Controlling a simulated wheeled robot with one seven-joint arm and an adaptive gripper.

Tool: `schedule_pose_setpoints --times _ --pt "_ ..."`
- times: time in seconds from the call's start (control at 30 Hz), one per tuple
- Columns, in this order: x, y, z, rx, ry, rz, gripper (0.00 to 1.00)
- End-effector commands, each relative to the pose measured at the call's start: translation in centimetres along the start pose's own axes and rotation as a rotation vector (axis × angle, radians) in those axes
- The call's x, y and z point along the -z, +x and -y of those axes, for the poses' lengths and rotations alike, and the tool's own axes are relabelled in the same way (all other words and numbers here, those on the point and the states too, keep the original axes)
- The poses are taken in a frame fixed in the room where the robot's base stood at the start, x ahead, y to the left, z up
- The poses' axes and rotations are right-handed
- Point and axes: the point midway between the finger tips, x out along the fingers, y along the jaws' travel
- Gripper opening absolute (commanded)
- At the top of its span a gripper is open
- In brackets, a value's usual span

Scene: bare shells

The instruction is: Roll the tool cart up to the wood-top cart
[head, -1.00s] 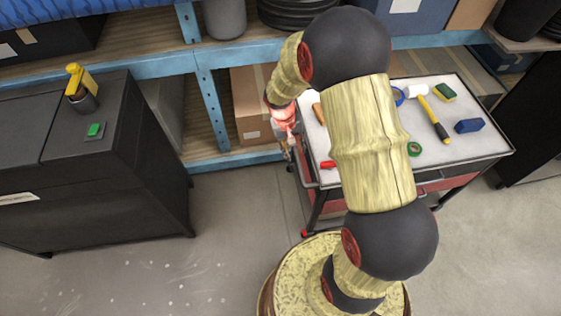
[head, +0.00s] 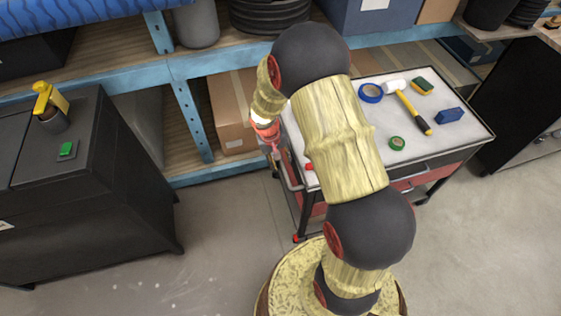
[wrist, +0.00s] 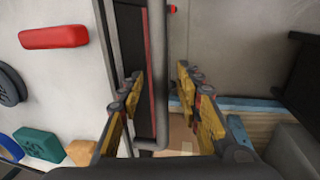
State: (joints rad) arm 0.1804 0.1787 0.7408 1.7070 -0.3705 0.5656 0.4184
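The tool cart (head: 440,150) has a pale top with tools on it, a black frame and red drawers. It stands in the middle, partly hidden by my arm. Its dark handle bar (wrist: 158,60) shows in the wrist view. My gripper (head: 275,150) is at the cart's left end. In the wrist view my gripper (wrist: 158,76) is open, with one finger on each side of the bar. I see no clear contact. The wood-top cart (head: 525,33) is at the far right, dark-sided and cut off by the picture edge, with a gap of floor before it.
A blue-framed shelf rack (head: 187,107) with boxes and bins runs behind the tool cart. A black cabinet (head: 100,200) stands at the left. Bare concrete floor (head: 480,240) is clear at the front right.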

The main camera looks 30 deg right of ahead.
Motion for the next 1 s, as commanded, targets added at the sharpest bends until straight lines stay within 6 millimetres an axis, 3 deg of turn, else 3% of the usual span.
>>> schedule_pose_setpoints --times 0.07,0.67,1.0 --pt "0.0 -0.06 -0.01 0.0 0.0 0.0 0.35" --pt "-0.02 -0.07 0.0 0.0 0.0 0.0 0.01" --pt "-0.03 -0.06 0.0 0.0 0.0 0.001 0.0"
